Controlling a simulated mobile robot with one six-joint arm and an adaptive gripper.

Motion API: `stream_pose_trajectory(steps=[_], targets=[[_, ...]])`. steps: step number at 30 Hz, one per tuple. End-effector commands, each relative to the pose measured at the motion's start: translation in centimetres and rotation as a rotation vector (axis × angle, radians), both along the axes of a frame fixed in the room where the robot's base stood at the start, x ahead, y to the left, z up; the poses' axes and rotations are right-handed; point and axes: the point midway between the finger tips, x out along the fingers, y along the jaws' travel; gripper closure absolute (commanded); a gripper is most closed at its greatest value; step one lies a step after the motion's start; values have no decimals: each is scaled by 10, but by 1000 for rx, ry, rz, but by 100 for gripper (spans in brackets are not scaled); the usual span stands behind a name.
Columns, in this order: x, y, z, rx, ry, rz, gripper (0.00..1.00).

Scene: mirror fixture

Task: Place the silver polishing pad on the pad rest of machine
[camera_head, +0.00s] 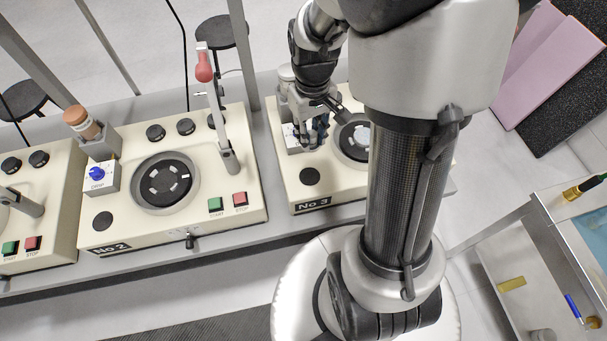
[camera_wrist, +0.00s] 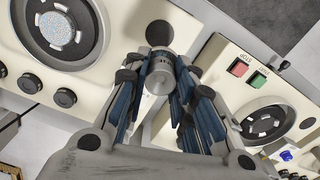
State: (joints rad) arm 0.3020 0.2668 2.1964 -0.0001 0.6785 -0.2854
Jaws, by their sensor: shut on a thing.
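My gripper (camera_head: 316,140) is above the left part of the machine marked No 3 (camera_head: 285,190). In the wrist view my gripper (camera_wrist: 162,92) is shut on a small grey cylinder, the silver polishing pad (camera_wrist: 159,76), held between the blue-sided fingers. A white block (camera_head: 292,138) on the left of No 3, seemingly its pad rest, is partly hidden by my gripper. I cannot tell whether the pad touches anything. A speckled silver disc (camera_wrist: 58,32) lies in the black ring of a machine in the wrist view.
Machine No 2 (camera_head: 240,165) stands to the left, with a brown-topped pad (camera_head: 82,122) on its grey rest and a red-ended lever (camera_head: 204,68) standing up. A cart (camera_head: 540,235) with loose items stands at right.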

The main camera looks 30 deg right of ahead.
Motion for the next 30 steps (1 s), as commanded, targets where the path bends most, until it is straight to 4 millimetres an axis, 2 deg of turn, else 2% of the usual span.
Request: stream_pose_trajectory(steps=[1,6,12,20,27,30], targets=[[-1,0,-20,2,6,0,100],[-1,0,-66,2,5,-1,100],[-1,0,-106,1,3,-1,100],[0,0,-125,0,0,-1,100],[0,0,-159,0,1,-1,100],[0,0,-160,0,-1,-1,100]])
